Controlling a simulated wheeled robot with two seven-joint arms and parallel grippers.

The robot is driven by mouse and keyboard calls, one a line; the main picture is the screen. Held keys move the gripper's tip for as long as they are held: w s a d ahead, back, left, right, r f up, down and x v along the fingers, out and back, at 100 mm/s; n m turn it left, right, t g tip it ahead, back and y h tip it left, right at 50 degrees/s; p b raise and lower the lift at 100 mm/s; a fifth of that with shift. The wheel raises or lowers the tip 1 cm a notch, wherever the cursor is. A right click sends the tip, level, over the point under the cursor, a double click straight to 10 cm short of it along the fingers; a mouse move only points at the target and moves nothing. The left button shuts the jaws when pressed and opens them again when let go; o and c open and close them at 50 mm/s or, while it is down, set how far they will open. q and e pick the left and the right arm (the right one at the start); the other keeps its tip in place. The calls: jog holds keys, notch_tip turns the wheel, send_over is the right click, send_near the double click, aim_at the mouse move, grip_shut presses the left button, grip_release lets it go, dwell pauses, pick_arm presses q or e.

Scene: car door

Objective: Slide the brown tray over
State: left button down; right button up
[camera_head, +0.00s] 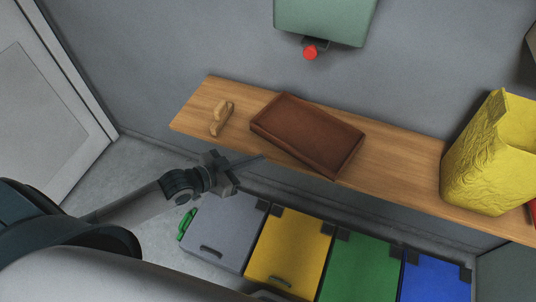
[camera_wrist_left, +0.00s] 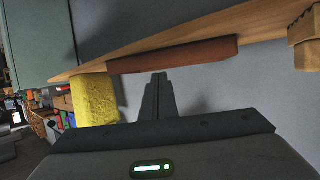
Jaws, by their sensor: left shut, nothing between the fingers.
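A brown rectangular tray (camera_head: 308,133) lies flat and at an angle on a wooden shelf (camera_head: 400,162) in the head view. It looks empty. My left gripper (camera_head: 256,160) is shut and empty, just in front of the tray's left part, near the shelf's front edge. In the left wrist view, the shut fingers (camera_wrist_left: 158,84) point toward the tray's edge (camera_wrist_left: 172,54) and appear a little below it. I cannot tell whether they touch it. My right gripper is in neither view.
A small wooden object (camera_head: 221,118) stands left of the tray. A yellow bag (camera_head: 485,155) stands at the shelf's right, with bare wood between it and the tray. Lidded bins, including a yellow one (camera_head: 288,248), stand below. A green box (camera_head: 325,20) hangs above.

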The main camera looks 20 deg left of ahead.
pick_arm(q)
jog(key=shift+s+a+b, duration=0.2)
jog(key=shift+s+a, duration=0.35)
jog(key=shift+s, duration=0.35)
jog(key=shift+s+a+b, duration=0.2)
jog(key=shift+s+a, duration=0.35)
jog(key=shift+s, duration=0.3)
jog(key=shift+r, duration=0.1)
